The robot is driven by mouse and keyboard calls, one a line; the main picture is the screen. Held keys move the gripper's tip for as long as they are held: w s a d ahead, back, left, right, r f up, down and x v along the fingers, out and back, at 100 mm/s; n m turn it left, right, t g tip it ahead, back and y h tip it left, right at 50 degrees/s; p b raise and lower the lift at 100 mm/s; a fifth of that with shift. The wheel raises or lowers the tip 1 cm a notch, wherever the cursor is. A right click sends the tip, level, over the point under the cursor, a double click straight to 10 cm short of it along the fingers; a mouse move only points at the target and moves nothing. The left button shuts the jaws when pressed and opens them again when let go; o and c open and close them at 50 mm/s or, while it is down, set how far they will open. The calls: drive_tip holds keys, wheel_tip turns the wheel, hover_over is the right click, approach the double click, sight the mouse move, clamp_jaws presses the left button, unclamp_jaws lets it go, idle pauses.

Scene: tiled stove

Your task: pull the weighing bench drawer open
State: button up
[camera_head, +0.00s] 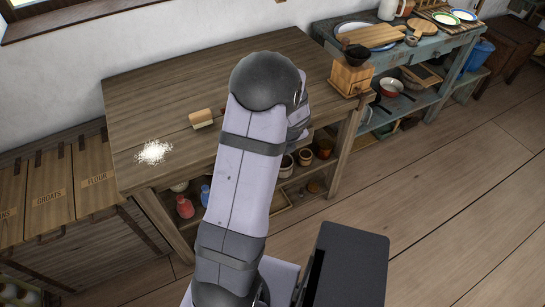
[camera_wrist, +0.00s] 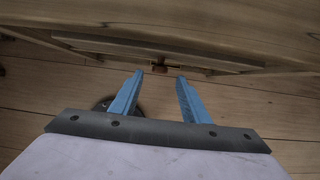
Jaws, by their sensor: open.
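The wooden bench (camera_head: 150,95) stands against the wall, with a brush and white powder on its top. In the wrist view, a drawer front (camera_wrist: 110,45) shows as a long wooden strip below the bench edge. A small reddish-brown knob (camera_wrist: 159,67) sits near its middle. My gripper (camera_wrist: 159,76) has two blue fingers, open and apart, with nothing between them. The knob appears just ahead of the fingertips, roughly centred between them; I cannot tell whether they touch. In the head view my arm hides the drawer and the fingers.
The brush (camera_head: 201,119) and powder pile (camera_head: 153,152) lie on the bench top. Jars and bottles stand on its lower shelf. A wooden grinder (camera_head: 351,76) is at its right end. Labelled bins (camera_head: 48,195) stand left. Floor (camera_head: 450,190) is free at right.

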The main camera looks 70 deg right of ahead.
drive_tip(key=shift+b+x, duration=0.4)
drive_tip(key=shift+x, duration=2.35)
clamp_jaws()
drive_tip(key=shift+s+a, duration=0.1)
drive_tip(key=shift+s, duration=0.05)
